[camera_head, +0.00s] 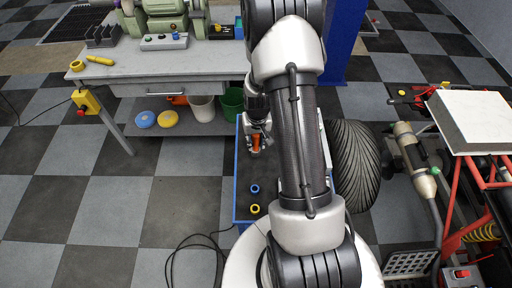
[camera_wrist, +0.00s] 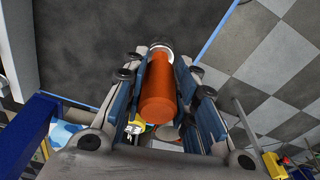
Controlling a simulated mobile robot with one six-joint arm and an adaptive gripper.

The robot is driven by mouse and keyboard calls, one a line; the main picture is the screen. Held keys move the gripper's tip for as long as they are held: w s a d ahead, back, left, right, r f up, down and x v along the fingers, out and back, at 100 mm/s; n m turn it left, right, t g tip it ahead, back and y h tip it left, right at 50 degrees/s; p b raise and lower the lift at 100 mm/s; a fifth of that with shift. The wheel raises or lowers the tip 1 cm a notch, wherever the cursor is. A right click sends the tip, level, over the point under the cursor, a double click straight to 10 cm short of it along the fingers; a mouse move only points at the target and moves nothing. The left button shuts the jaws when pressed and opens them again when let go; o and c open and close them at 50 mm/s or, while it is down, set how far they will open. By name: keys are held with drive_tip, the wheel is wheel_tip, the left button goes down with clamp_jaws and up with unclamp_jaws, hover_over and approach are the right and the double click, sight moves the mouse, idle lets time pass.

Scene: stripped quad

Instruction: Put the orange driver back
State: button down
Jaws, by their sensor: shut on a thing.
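The orange driver (camera_wrist: 158,92) lies lengthwise between the blue-padded fingers of my gripper (camera_wrist: 160,85) in the wrist view. Its rounded orange end faces the camera and a pale collar shows at its far end; the rest beyond that is hidden. In the head view the orange driver (camera_head: 256,142) shows in my gripper (camera_head: 257,145), over the dark top of a blue-edged cart (camera_head: 241,200). The gripper is shut on the driver. My arm hides much of the cart's right part, and any slot for the driver cannot be made out.
A small blue ring-like piece (camera_head: 255,189) and a yellow one (camera_head: 255,208) are on the cart below the gripper. A tyre (camera_head: 354,165) stands close to the cart's right. A workbench (camera_head: 130,68) stands at the back left. Checkered floor is open on the left.

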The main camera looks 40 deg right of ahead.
sight(256, 147)
drive_tip(key=shift+f+b, duration=0.45)
drive_tip(key=shift+f, duration=1.35)
drive_tip(key=shift+f, duration=0.15)
drive_tip(key=c, duration=1.3)
unclamp_jaws()
